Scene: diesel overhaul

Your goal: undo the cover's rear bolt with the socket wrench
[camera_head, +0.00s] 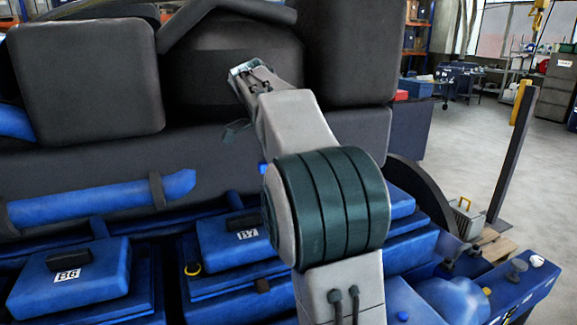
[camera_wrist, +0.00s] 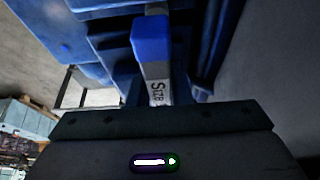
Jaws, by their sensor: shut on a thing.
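My gripper (camera_wrist: 160,112) is shut on the socket wrench (camera_wrist: 152,42). In the wrist view the wrench shows a blue end and a grey face with the lettering "SIZE", and it points away from the gripper. In the head view my arm hides most of the gripper, and a small blue piece, perhaps part of the wrench, shows beside the arm. The blue cover marked B7 (camera_head: 228,240), with a black handle, is low in the middle, partly behind my arm. Another blue cover marked B6 (camera_head: 70,282) is at left. I cannot make out the rear bolt or whether the socket touches it.
The large dark engine body (camera_head: 85,85) fills the back and left. A blue pipe (camera_head: 100,198) runs along its side. A dark post (camera_head: 513,150) stands at right beside a pallet. The floor (camera_head: 455,150) at right is mostly clear.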

